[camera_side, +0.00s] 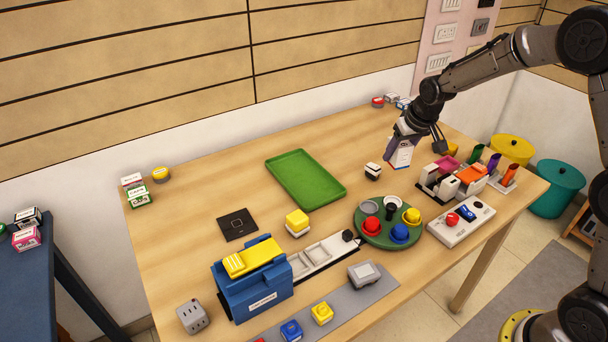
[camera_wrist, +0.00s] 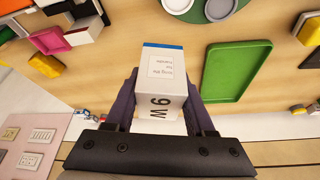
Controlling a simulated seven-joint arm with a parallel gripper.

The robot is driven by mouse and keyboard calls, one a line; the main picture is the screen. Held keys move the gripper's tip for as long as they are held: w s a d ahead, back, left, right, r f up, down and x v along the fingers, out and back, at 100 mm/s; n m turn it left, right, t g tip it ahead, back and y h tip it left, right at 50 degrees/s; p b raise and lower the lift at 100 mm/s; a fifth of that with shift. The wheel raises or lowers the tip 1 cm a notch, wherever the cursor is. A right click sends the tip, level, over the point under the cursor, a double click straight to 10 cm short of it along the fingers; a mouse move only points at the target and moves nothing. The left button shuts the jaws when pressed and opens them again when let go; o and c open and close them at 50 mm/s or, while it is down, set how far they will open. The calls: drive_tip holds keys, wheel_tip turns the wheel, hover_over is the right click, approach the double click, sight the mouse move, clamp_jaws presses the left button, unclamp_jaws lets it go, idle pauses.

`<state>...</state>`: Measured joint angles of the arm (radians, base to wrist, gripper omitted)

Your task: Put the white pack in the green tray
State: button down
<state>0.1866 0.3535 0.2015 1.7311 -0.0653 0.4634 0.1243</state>
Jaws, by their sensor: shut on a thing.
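The white pack (camera_wrist: 163,75) is a box with a blue edge and dark print, held between the two fingers of my gripper (camera_wrist: 160,100) in the wrist view. In the side view my gripper (camera_side: 404,144) is shut on the white pack (camera_side: 401,155), to the right of the green tray. The pack looks to be above the table, though the exact height is hard to tell. The green tray (camera_side: 305,179) lies flat and empty on the table. It also shows to the right of the pack in the wrist view (camera_wrist: 234,69).
A small white and black block (camera_side: 373,170) stands between the pack and the tray. A round green board (camera_side: 384,240) with coloured buttons lies in front. An organiser with coloured pieces (camera_side: 447,187) is at the right. A blue box (camera_side: 262,301) stands at the front left.

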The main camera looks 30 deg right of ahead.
drive_tip(key=a+r+n+y, duration=0.1)
drive_tip(key=a+n, duration=0.2)
drive_tip(key=a, duration=1.1)
approach(312, 187)
drive_tip(key=shift+w+f, duration=1.05)
drive_tip(key=shift+f, duration=1.65)
drive_tip(key=shift+f, duration=0.15)
drive_tip(key=shift+c, duration=1.3)
unclamp_jaws()
